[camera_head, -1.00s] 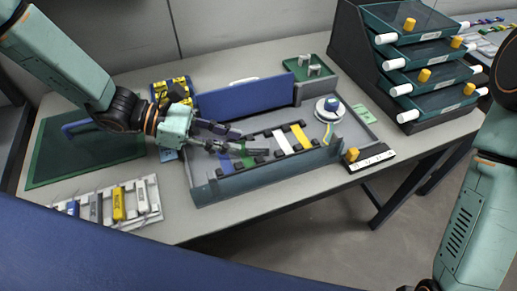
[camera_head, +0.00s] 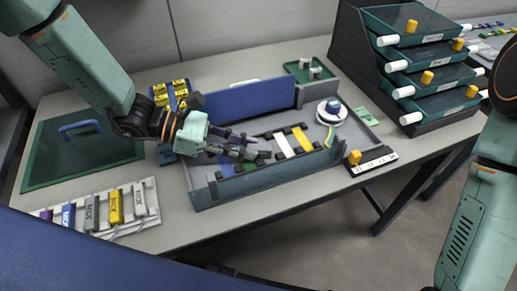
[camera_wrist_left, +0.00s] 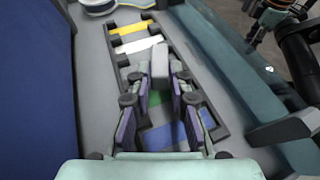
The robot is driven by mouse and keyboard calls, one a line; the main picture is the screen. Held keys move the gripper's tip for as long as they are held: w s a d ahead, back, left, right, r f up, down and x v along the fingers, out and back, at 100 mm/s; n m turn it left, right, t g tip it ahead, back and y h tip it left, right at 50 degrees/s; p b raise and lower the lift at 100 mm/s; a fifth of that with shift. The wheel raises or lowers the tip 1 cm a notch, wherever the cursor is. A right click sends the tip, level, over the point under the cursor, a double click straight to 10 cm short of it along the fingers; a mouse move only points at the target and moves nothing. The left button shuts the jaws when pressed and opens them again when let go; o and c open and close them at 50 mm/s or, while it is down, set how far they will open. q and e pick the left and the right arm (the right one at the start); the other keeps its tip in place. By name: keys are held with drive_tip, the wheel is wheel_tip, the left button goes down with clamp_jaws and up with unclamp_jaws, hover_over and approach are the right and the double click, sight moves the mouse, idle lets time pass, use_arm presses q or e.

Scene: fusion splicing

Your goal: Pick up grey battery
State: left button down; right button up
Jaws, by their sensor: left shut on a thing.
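My left gripper (camera_head: 251,149) is over the colour-marked strip in the workstation tray (camera_head: 270,182). In the left wrist view its fingers (camera_wrist_left: 159,82) are shut on a plain grey block, which looks like a grey battery (camera_wrist_left: 159,62). The block sticks out beyond the fingertips above the strip; whether it touches the strip is unclear. The strip shows yellow (camera_wrist_left: 131,28), white (camera_wrist_left: 138,44), green (camera_wrist_left: 158,98) and blue (camera_wrist_left: 165,136) patches. Another grey battery (camera_head: 91,212) lies in the white rack (camera_head: 150,225) at lower left. My right gripper is out of view.
The rack also holds blue (camera_head: 68,215), yellow (camera_head: 115,206) and pale (camera_head: 139,200) batteries. A blue panel (camera_head: 245,109) stands along the tray's back. A white spool (camera_head: 331,111) sits at the tray's right end. A drawer unit (camera_head: 360,75) stands at the back right.

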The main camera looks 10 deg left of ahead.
use_arm(q)
drive_tip(key=shift+a, duration=0.1)
wheel_tip(320, 180, up, 10)
drive_tip(key=p, duration=0.3)
drive_tip(key=a+f+n+t, duration=0.2)
drive_tip(key=a+f, duration=0.1)
drive_tip(key=a+f+n+t+y, duration=0.1)
drive_tip(key=shift+s+a+f, duration=0.2)
drive_tip(key=shift+s+a, duration=0.05)
drive_tip(key=shift+s+a+r+n+t+y, duration=0.1)
drive_tip(key=shift+s+a+n+t+y, duration=0.15)
drive_tip(key=shift+s+n+t, duration=0.35)
drive_tip(key=shift+w+r, duration=0.1)
drive_tip(key=shift+w, duration=0.05)
drive_tip(key=shift+w+a+t+y, duration=0.1)
drive_tip(key=shift+t+y, duration=0.15)
drive_tip(key=shift+t, duration=0.15)
